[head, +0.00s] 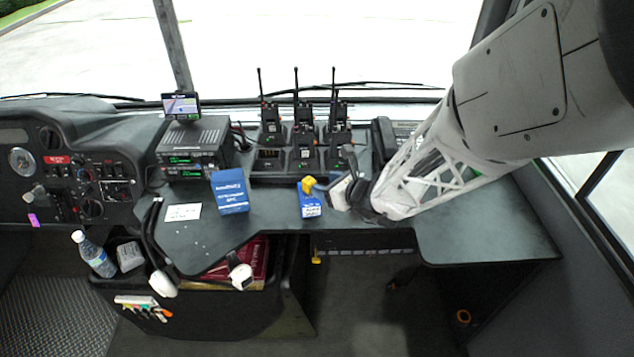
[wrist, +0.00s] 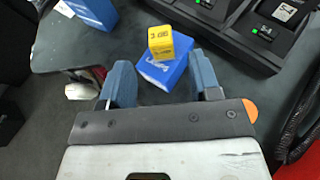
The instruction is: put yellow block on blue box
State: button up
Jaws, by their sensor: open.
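The yellow block (head: 308,184) rests on the small blue box (head: 311,206) on the dark desk in the head view. In the wrist view the yellow block (wrist: 165,42) sits on the top face of the blue box (wrist: 163,72), toward its far edge. My gripper (head: 330,187) is just right of the block in the head view. In the wrist view the open fingers of my gripper (wrist: 162,76) are apart, with the blue box and block showing beyond and between them. Nothing is held.
A larger blue box (head: 230,191) stands to the left, next to a white card (head: 183,212). Radios in a charger (head: 303,155) stand behind. A headset (head: 241,276) hangs at the desk's front edge. The desk to the right (head: 480,225) is clear.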

jog(key=shift+v, duration=2.35)
jog(key=s+r+n+g, duration=0.6)
jog(key=s+r+n, duration=0.55)
jog(key=n, duration=0.25)
jog(key=s+d+r+n+g+h, duration=0.1)
jog(key=s+d+r+n+h, duration=0.6)
jog(key=s+d+n+h, duration=0.2)
jog(key=s+d+n, duration=0.2)
jog(key=s+n, duration=0.1)
jog(key=shift+s+d+r+n+h, duration=0.2)
jog(key=shift+s+d+n+h, duration=0.1)
jog(key=shift+n+h, duration=0.1)
